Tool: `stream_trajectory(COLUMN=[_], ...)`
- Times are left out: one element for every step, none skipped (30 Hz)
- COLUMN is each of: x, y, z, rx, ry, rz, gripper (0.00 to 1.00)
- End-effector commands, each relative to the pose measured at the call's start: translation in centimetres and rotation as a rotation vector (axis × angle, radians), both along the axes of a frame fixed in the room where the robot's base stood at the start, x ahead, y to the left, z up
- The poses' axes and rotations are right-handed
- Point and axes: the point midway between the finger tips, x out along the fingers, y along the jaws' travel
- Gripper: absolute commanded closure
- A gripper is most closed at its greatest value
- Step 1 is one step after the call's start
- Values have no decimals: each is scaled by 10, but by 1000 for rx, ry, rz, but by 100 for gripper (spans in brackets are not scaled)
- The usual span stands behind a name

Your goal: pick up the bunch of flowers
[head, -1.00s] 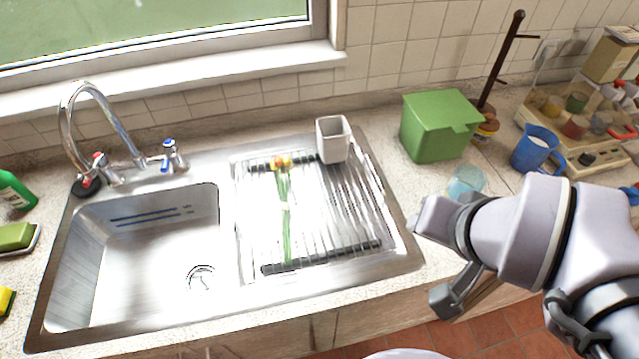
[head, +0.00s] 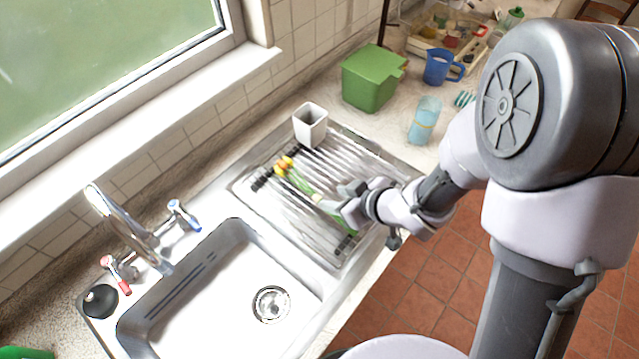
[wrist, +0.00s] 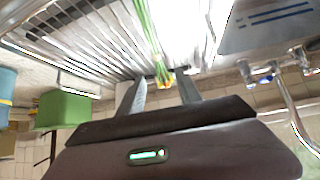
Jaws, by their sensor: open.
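The bunch of flowers (head: 297,181) has green stems and orange-yellow heads. It lies on the ribbed drying rack (head: 268,203) to the right of the sink bowl. In the head view my gripper (head: 338,198) is over the rack's near side, by the stem end, and hides part of the stems. In the wrist view the flowers (wrist: 152,45) run down from the top edge, their heads close to the gap between my open fingers (wrist: 160,92). Nothing is held between the fingers. I cannot tell the exact height of the gripper above the stems.
A white square cup (head: 310,126) stands at the rack's far corner. A green box (head: 371,78), a light blue cup (head: 424,120) and a blue jug (head: 441,67) stand on the counter beyond. The sink bowl (head: 215,290) and tap (head: 120,220) are at left.

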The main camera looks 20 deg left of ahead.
Motion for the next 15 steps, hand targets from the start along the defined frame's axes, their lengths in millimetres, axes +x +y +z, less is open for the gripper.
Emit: stream_trajectory(x=[3, 6, 9, 12, 14, 16, 18, 19, 20, 22, 23, 26, 29, 31, 34], y=[10, 15, 23, 27, 31, 36, 39, 41, 43, 45, 49, 54, 58, 62, 67], z=[-17, -23, -30, -34, -39, -43, -45, -47, -49, -51, -55, -61, -66, -70, -75], rx=[0, -1, 0, -1, -1, -1, -1, -1, -1, 0, 0, 0, 0, 0, -1], ry=[2, 1, 2, 1, 1, 0, 0, 0, 0, -1, -1, -1, -1, -1, 0], rz=[3, 2, 1, 1, -1, -1, -1, -2, -3, -3, -3, -2, -2, -3, -2], gripper=[58, 58, 58, 58, 58, 58, 58, 58, 58, 58, 58, 58, 58, 58, 58])
